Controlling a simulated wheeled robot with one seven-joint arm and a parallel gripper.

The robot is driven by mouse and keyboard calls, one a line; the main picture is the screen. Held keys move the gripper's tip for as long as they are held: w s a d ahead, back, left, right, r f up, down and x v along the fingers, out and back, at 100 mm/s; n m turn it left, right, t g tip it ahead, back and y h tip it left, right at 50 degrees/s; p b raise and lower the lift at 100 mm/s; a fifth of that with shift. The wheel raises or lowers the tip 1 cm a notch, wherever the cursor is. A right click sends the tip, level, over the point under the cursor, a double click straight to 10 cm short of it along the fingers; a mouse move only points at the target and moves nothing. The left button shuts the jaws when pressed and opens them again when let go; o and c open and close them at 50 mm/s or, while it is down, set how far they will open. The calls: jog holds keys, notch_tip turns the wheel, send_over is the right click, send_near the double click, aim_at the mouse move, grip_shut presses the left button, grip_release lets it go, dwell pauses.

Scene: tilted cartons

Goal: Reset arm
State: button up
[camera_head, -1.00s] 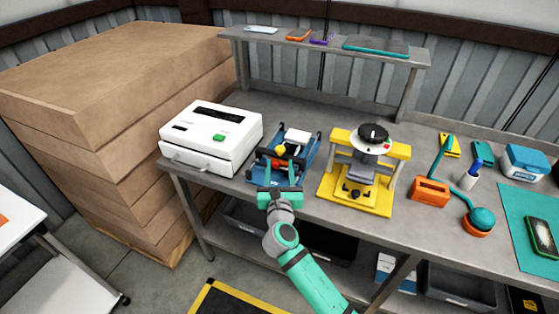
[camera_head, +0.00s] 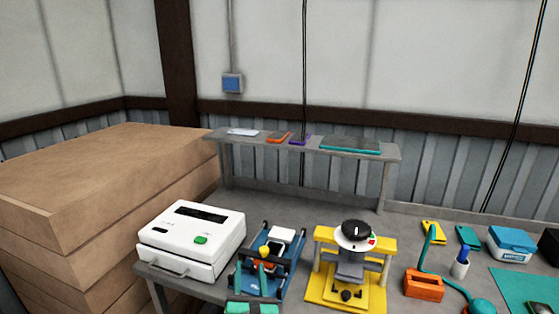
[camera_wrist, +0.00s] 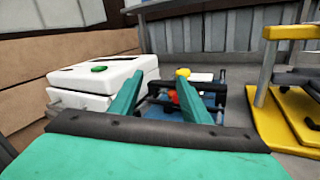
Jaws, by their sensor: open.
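My gripper (camera_head: 274,272) is at the bottom of the head view, with its teal fingers pointing toward the blue fixture (camera_head: 294,272) on the workbench. In the wrist view the two fingers (camera_wrist: 160,85) stand apart, with nothing held between them. The blue fixture (camera_wrist: 212,100), with a yellow knob and red and white parts, shows between and behind them. The gripper is in front of the fixture; I cannot tell how near the fingertips are to its parts. The rest of my arm is out of the head view.
A white machine (camera_head: 192,235) with a green button stands left of the fixture, and a yellow press (camera_head: 345,292) right of it. A raised shelf (camera_head: 255,146) carries flat devices behind. Stacked cartons (camera_head: 100,175) are at left. An orange holder (camera_head: 424,283) lies further right.

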jog(key=s+a+r+m+t+y, duration=0.1)
jog(key=s+a+r+m+y, duration=0.15)
jog(key=s+a+m, duration=0.5)
jog(key=s+f+m+h, duration=0.25)
jog(key=s+m, duration=0.35)
jog(key=m, duration=0.6)
jog(key=s+d+f+m+g+h, duration=0.1)
jog(key=s+d+f+m, duration=0.2)
jog(key=s+f+m, duration=0.5)
jog(key=s+d+f+m+g+h, duration=0.1)
jog(key=s+d+f+m+h, duration=0.3)
jog(key=s, duration=0.8)
jog(key=s+d+f+m+g+y, duration=0.1)
jog(key=s+d, duration=0.3)
jog(key=s, duration=0.4)
jog(key=s+d+f+m+y, duration=0.1)
jog(key=s+d+m, duration=0.1)
jog(key=s+d, duration=0.3)
jog(key=s, duration=0.4)
jog(key=shift+s+d+g, duration=0.25)
jog(key=shift+d+g, duration=0.05)
jog(key=shift+g, duration=0.1)
